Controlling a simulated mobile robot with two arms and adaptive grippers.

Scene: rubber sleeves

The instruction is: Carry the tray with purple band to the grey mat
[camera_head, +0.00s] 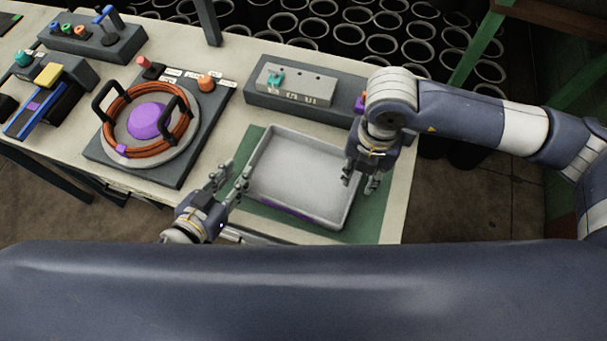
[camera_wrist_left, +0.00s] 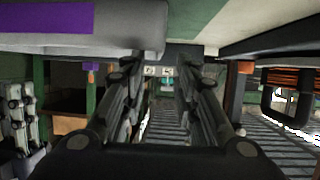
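The light grey tray (camera_head: 297,178) lies on a green mat on the table, its inside empty. Its purple band (camera_head: 283,210) shows on the near wall, and again in the left wrist view (camera_wrist_left: 48,20). My left gripper (camera_head: 231,180) is at the tray's left side near the table's front edge, its fingers apart with nothing between them. My right gripper (camera_head: 359,181) points down at the tray's right rim with its fingers apart. I cannot tell whether either gripper touches the tray. I cannot make out a grey mat.
The green mat (camera_head: 371,216) shows around the tray. Left of it stands a dark plate with an orange-coiled ring (camera_head: 148,128) and black handles. A grey block (camera_head: 300,92) stands behind the tray, close to my right arm. More fixtures (camera_head: 92,38) stand at the far left.

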